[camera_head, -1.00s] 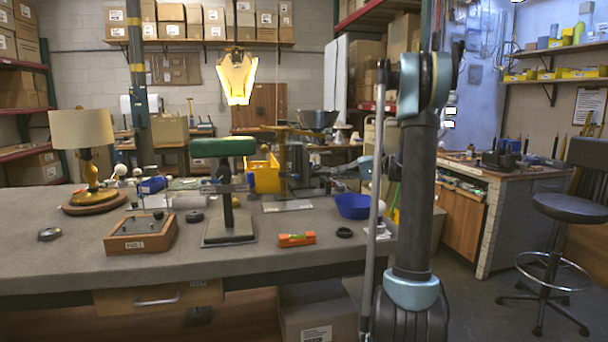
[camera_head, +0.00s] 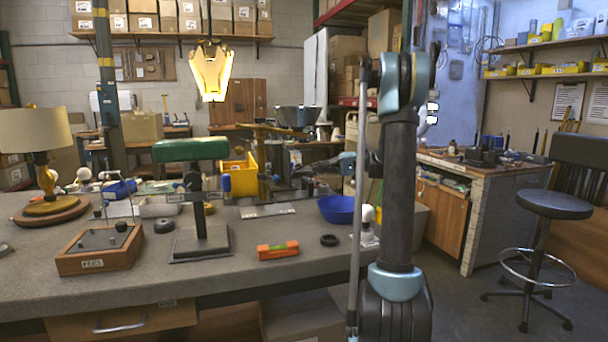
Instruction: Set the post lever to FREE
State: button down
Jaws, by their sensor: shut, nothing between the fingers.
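The post stands on the bench with a green padded top (camera_head: 190,149), a dark upright (camera_head: 197,205) and a flat dark base plate (camera_head: 202,243). My arm rises at the right. My gripper (camera_head: 318,168) seems to be the small dark shape beyond the blue bowl, right of the post and apart from it. It appears shut and empty; its fingers are hard to make out.
A wooden box (camera_head: 100,248), a black ring (camera_head: 329,240) and an orange level (camera_head: 277,250) lie near the post. A table lamp (camera_head: 40,150) stands left. A blue bowl (camera_head: 341,208) and a yellow bin (camera_head: 240,174) stand right and behind. A lit lantern (camera_head: 211,72) hangs above.

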jog(key=s+a+f, duration=0.2)
jog(key=a, duration=1)
jog(key=shift+s, duration=0.15)
jog(key=shift+s+m+t, duration=0.1)
jog(key=shift+m+t, duration=0.2)
